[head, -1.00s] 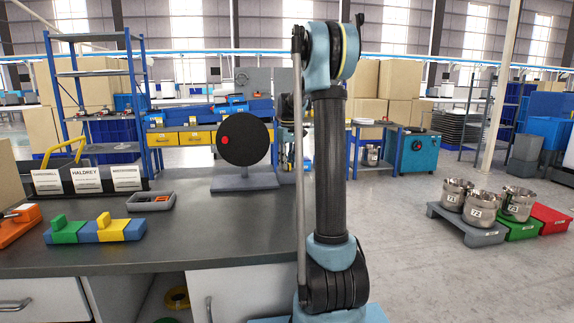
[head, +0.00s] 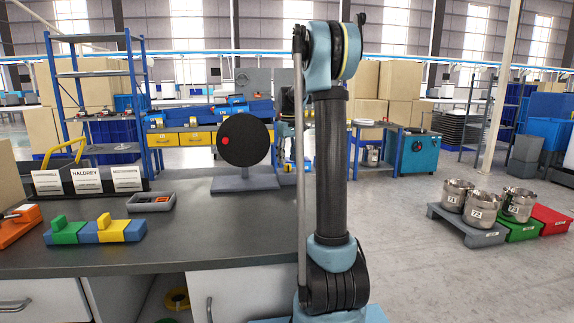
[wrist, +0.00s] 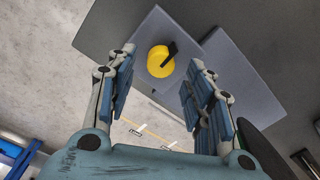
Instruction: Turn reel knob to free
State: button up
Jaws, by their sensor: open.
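The reel is a black disc (head: 245,143) with a red spot (head: 226,141) on its face. It stands upright on a grey base (head: 245,183) on the bench. In the wrist view a round yellow knob (wrist: 159,61) with a black pointer bar (wrist: 169,54) sits on a grey block (wrist: 148,35). My gripper (wrist: 165,80) is open, with its fingers on either side of the knob in that view. Nothing is between the fingers. I cannot tell how far they are from the knob.
The dark bench (head: 190,230) holds a small grey tray (head: 151,201), green, blue and yellow blocks (head: 95,230), an orange tool (head: 17,222) and a rack of labelled cards (head: 85,180). Metal pots (head: 479,207) stand on pallets at the right. The floor between is clear.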

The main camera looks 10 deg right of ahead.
notch_tip(320, 180, up, 9)
jog(key=shift+r, duration=0.15)
jog(key=shift+w+d, duration=0.1)
dwell(0.3)
